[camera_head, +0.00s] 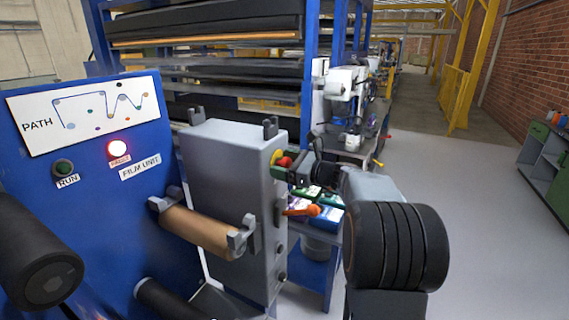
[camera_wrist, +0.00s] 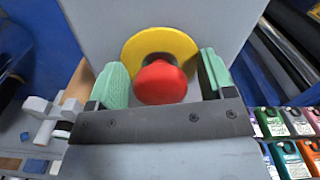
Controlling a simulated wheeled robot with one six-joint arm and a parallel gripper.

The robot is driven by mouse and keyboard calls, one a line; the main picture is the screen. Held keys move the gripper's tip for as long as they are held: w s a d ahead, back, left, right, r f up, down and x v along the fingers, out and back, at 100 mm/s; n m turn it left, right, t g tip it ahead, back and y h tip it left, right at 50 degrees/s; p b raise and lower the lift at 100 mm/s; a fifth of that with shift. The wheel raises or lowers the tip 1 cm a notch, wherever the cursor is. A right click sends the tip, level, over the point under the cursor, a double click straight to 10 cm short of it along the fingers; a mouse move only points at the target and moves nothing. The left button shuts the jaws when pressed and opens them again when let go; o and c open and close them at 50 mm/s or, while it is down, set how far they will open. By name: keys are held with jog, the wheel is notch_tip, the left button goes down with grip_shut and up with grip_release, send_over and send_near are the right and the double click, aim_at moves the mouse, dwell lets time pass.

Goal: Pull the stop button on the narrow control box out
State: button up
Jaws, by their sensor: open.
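The stop button (camera_wrist: 160,83) is a red mushroom head on a yellow disc (camera_wrist: 160,45), set on the side face of the narrow grey control box (camera_head: 232,175). In the head view the red button (camera_head: 285,161) shows near the top of the box's right side. My gripper (camera_wrist: 160,85) is open, with one green finger on each side of the red head. Small gaps seem to show between the fingers and the head; contact cannot be told for sure. In the head view my gripper (camera_head: 297,168) is at the button, partly hiding it.
A brown roller (camera_head: 200,230) is on the box's front. The blue panel (camera_head: 110,190) has a lit white FAULT lamp (camera_head: 117,149) and a RUN button (camera_head: 63,167). Coloured packs (camera_wrist: 291,122) lie at right.

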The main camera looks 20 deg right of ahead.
jog(key=c, duration=1.3)
jog(key=shift+o, duration=0.2)
jog(key=shift+s+d, duration=0.35)
jog(key=shift+s, duration=0.05)
jog(key=o, duration=1.1)
jog(key=shift+s+d, duration=0.2)
jog(key=shift+o, duration=0.8)
jog(key=shift+w+a, duration=0.1)
jog(key=shift+a, duration=0.05)
jog(key=b+v, duration=0.2)
jog(key=v, duration=1.2)
jog(key=shift+b, duration=0.3)
